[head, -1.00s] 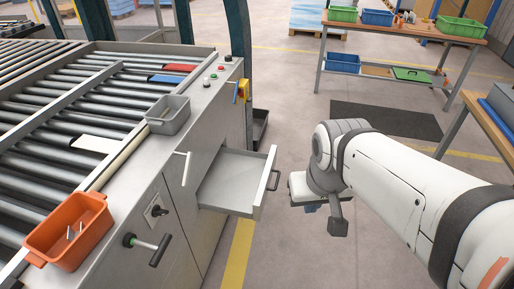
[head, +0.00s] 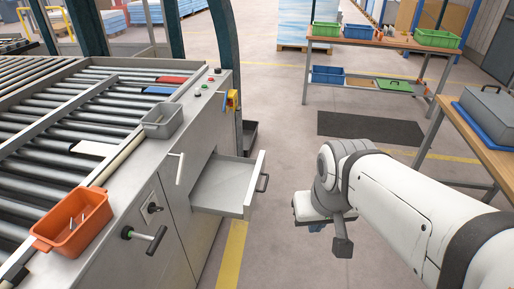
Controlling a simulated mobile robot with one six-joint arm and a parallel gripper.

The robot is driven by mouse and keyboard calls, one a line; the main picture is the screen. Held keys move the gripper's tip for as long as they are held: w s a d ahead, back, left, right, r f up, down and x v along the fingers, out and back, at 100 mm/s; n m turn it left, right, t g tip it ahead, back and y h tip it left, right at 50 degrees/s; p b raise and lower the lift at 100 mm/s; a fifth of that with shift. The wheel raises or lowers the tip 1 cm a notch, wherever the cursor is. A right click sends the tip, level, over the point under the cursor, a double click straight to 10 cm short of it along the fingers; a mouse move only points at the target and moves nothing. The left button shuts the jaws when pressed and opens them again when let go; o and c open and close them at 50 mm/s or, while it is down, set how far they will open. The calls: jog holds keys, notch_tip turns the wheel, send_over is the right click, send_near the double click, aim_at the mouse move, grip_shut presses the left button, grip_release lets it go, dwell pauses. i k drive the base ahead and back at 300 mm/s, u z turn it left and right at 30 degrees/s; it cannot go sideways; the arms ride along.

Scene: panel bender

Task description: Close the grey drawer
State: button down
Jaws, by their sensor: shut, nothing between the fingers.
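The grey drawer (head: 224,186) is pulled out from the front of the grey machine cabinet (head: 181,222). It is empty, and its dark bar handle (head: 262,183) is on the outer face, towards my arm. My gripper (head: 318,227) hangs at the end of my white arm, to the right of the drawer and apart from it, with open floor between in the picture. The gripper is shut and empty; its fingers are mostly hidden under the wrist.
An orange bin (head: 72,226) and a grey bin (head: 166,118) stand on the cabinet top. A T-handle (head: 150,238) and a light upright handle (head: 178,167) stick out from the cabinet front. A workbench (head: 470,135) stands at the right. The floor around the gripper is clear.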

aim_at(227, 185)
jog(key=i, duration=0.85)
jog(key=u, duration=0.05)
